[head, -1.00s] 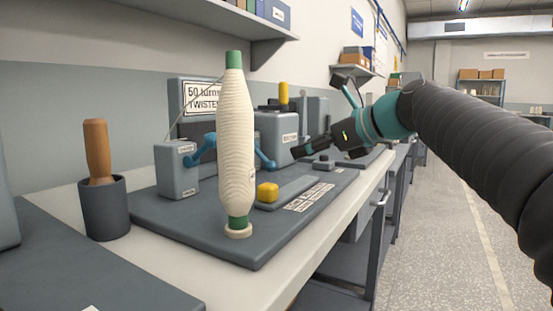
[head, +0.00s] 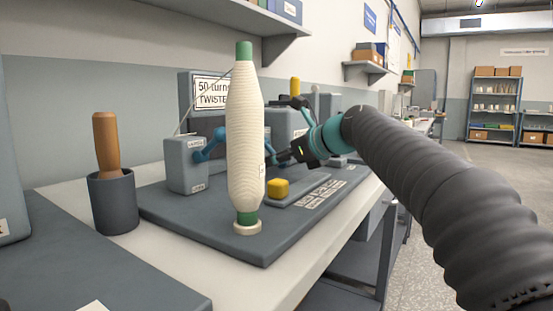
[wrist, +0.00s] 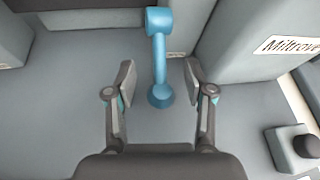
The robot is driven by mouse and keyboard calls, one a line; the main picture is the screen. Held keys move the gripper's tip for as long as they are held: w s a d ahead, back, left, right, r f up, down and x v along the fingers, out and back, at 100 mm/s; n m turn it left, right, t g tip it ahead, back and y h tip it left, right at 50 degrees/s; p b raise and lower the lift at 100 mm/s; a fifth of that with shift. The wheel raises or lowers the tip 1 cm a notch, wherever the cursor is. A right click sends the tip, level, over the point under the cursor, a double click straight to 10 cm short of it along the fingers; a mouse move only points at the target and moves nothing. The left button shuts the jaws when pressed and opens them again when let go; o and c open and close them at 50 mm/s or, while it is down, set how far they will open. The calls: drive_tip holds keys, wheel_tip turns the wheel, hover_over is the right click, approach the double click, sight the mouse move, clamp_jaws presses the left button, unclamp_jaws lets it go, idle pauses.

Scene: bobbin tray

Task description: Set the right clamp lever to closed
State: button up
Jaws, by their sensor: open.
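The right clamp lever (wrist: 159,55) is blue, with a round knob at the top of the wrist view and a round end lower down. It lies between the two fingers of my gripper (wrist: 160,83), with a visible gap on each side. My gripper is open and holds nothing. In the head view my gripper (head: 300,150) is behind and right of the cream bobbin (head: 246,140), at the right clamp. There the lever is mostly hidden by the bobbin and gripper. The left clamp lever (head: 208,147) is also blue, on the left grey block (head: 185,168).
The bobbin stands upright on the grey base plate (head: 190,220), in front of the clamps. A yellow block (head: 278,188) sits on a slide in front of my gripper. A wooden-handled tool (head: 106,145) stands in a dark cup (head: 112,205) at left. A black knob (wrist: 306,146) is at lower right.

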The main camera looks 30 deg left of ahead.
drive_tip(key=shift+w+a+f, duration=0.1)
drive_tip(key=shift+a+f, duration=0.05)
drive_tip(key=shift+a, duration=0.2)
drive_tip(key=shift+c, duration=0.2)
clamp_jaws()
